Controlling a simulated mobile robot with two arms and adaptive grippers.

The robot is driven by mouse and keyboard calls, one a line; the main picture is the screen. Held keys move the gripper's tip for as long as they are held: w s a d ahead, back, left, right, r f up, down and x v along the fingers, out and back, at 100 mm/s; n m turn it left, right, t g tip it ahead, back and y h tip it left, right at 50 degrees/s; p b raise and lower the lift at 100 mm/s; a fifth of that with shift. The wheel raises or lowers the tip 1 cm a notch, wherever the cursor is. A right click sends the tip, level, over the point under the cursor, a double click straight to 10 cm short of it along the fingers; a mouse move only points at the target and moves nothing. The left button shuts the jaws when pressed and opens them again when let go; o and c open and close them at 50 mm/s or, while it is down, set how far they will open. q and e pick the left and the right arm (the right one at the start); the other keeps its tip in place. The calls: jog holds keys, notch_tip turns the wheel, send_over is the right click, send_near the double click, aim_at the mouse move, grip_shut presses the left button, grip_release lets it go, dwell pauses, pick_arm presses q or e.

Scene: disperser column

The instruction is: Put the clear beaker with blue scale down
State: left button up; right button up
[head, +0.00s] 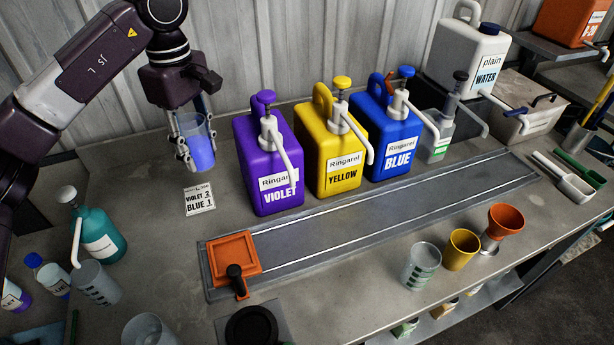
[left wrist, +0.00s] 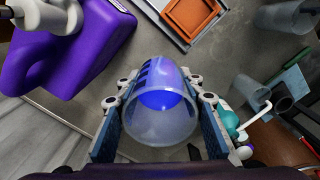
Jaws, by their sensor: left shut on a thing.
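The clear beaker (head: 200,150) holds blue-violet liquid and stands roughly upright left of the violet jug. My left gripper (head: 194,142) is shut around its sides. In the left wrist view the beaker (left wrist: 160,128) sits between the two fingers of the gripper (left wrist: 160,102), with dark blue scale marks on its far wall. I cannot tell whether its base touches the bench or hangs just above it. My right gripper is not in view.
The violet jug (head: 265,165) stands close on the right, then yellow (head: 328,150) and blue jugs. A recipe card (head: 199,198) lies just in front of the beaker. A rail with an orange plate (head: 232,254) runs in front.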

pick_arm(q)
jog(key=shift+s, duration=0.65)
jog(key=shift+f, duration=0.6)
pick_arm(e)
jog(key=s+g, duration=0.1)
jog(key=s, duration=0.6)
pick_arm(q)
notch_tip(320, 180, down, 4)
jog(key=p, duration=0.3)
send_over(222, 227)
notch_tip(222, 227, down, 9)
jog(key=shift+f, duration=0.8)
jog(key=shift+f+p, duration=0.3)
jog(key=shift+f, duration=0.05)
notch_tip(222, 227, down, 2)
jog(key=shift+f+p, duration=0.25)
jog(key=shift+p, duration=0.2)
jog(key=shift+f, duration=0.6)
jog(key=o, duration=1.1)
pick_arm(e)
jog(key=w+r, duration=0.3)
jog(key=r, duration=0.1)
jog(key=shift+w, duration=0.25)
